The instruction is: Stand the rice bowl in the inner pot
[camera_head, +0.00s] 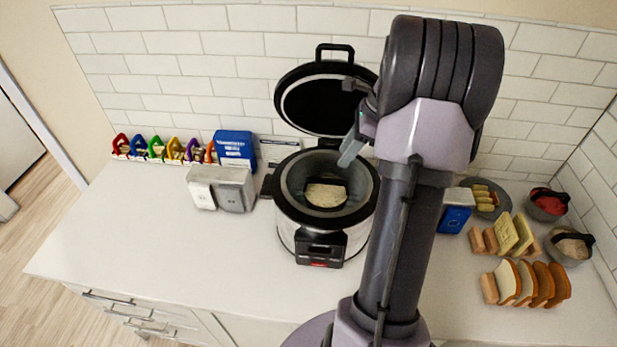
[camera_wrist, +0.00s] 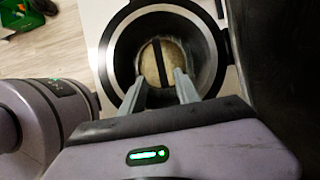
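The rice cooker (camera_head: 318,250) stands on the counter with its lid (camera_head: 325,100) raised. Its dark inner pot (camera_head: 362,190) also shows in the wrist view (camera_wrist: 207,60). Inside the pot sits a round bowl with pale, rice-like contents (camera_head: 325,196) and a black bar across its top; it appears upright. In the wrist view this rice bowl (camera_wrist: 151,65) lies beyond the fingertips. My gripper (camera_wrist: 161,88) is open, with its two fingers apart and nothing between them. In the head view my gripper (camera_head: 352,148) is above the pot's rear right rim; one finger shows clearly.
A second bowl with pale contents (camera_head: 570,246) and a bowl with red contents (camera_head: 546,206) stand at the right. Bread slices in a rack (camera_head: 527,284) are in front. Grey and white boxes (camera_head: 222,188) stand close left of the cooker. The counter's left front is clear.

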